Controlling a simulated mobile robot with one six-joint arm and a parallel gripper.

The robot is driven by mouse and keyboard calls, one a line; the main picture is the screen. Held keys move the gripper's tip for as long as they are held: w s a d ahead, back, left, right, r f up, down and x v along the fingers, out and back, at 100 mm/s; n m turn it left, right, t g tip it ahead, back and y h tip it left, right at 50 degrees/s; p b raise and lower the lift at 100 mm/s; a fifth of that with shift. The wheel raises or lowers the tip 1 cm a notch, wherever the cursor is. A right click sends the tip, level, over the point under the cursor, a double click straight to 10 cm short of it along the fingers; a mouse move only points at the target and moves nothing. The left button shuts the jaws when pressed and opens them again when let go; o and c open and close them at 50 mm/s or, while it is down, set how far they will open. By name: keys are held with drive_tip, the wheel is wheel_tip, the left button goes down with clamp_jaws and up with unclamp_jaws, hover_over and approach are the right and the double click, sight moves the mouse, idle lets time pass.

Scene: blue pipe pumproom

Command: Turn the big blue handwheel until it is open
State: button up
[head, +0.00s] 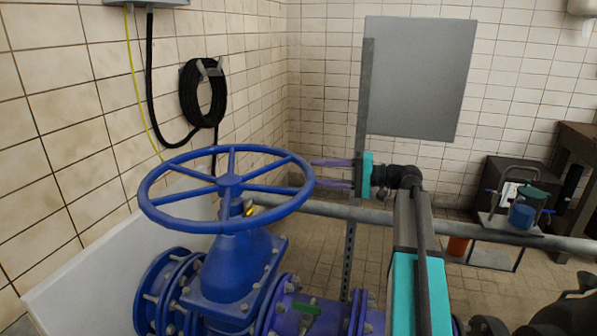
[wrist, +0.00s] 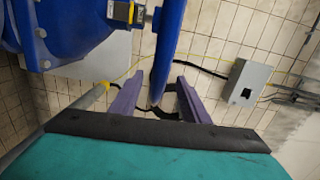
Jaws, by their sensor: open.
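The big blue handwheel (head: 230,181) lies flat, with several spokes, on top of a blue valve body (head: 238,262). My gripper (head: 314,174) is at the wheel's right edge, its two purple fingers pointing left at the rim. The fingers are apart, one above the other. In the wrist view the rim (wrist: 170,40) comes down between the open fingers (wrist: 160,78), with a visible gap to the right finger. I cannot tell whether the rim touches either finger. The far side of the wheel is clear of my arm.
A grey pipe (head: 465,232) runs behind my arm. A grey panel (head: 420,78) on a post stands behind the gripper. A coiled black hose (head: 203,92) hangs on the left wall. A dark box (head: 512,185) stands at right.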

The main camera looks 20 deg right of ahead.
drive_tip(key=x, duration=0.7)
drive_tip(key=shift+w+a, duration=0.2)
drive_tip(key=shift+a, duration=0.1)
drive_tip(key=shift+c, duration=0.4)
clamp_jaws()
